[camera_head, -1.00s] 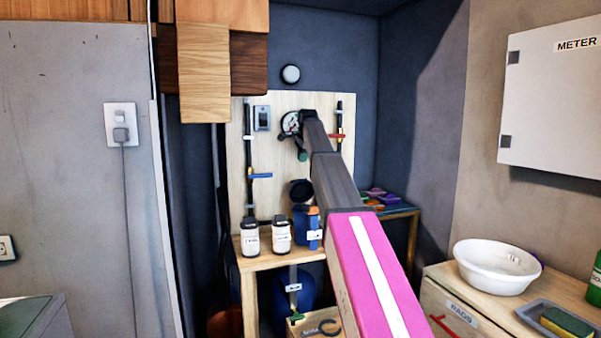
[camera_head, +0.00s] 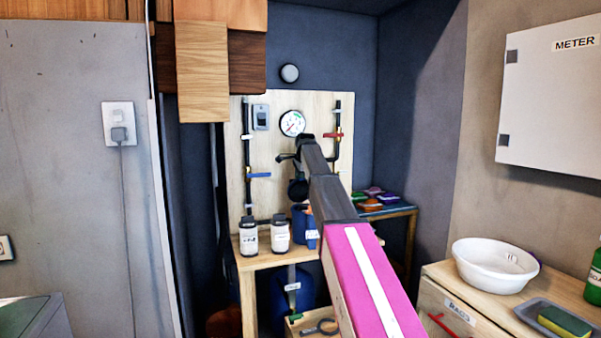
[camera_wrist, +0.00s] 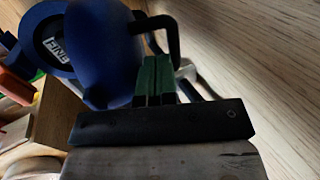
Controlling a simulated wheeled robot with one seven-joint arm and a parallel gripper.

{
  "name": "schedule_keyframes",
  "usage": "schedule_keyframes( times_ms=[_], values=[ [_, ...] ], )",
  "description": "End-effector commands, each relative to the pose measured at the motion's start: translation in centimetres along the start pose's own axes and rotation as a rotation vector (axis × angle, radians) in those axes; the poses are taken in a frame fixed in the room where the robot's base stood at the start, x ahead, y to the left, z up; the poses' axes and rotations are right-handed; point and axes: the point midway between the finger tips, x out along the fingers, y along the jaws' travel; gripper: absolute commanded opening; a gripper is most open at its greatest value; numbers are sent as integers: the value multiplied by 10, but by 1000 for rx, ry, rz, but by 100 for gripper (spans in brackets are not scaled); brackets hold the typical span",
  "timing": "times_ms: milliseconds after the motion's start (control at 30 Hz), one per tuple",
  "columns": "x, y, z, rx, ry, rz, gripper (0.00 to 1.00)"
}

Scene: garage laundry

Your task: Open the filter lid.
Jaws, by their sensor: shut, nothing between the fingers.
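In the wrist view, a rounded blue body (camera_wrist: 103,50) and a blue disc with a "FINE" label (camera_wrist: 55,46) lie just beyond my fingers. A black bent handle (camera_wrist: 172,30) reaches across from the blue body, close to the fingertips; I cannot tell whether they touch. My gripper (camera_wrist: 156,62) has its green fingers together, with nothing between them. In the head view my fingertips are hard to make out. The lid's edge is not clear.
A wooden panel carries a gauge (camera_head: 292,123) and pipes with a blue lever (camera_head: 258,175) and a red lever (camera_head: 333,135). White bottles (camera_head: 248,238) stand on the bench left of the filter. Coloured items (camera_head: 374,196) lie on a table at the right.

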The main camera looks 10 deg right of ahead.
Motion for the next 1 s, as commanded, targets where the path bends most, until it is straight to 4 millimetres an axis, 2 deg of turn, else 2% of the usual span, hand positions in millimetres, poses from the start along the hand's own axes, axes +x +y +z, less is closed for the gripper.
schedule_keyframes(
  times_ms=[367, 500, 733, 1000],
  values=[
    [3, 0, 0, 0, 0, 0, 0],
    [10, -13, 0, 0, 0, 5, 0],
    [26, -31, 0, 0, 0, 157, 0],
    [32, -31, 0, 0, 0, 241, 0]
  ],
)
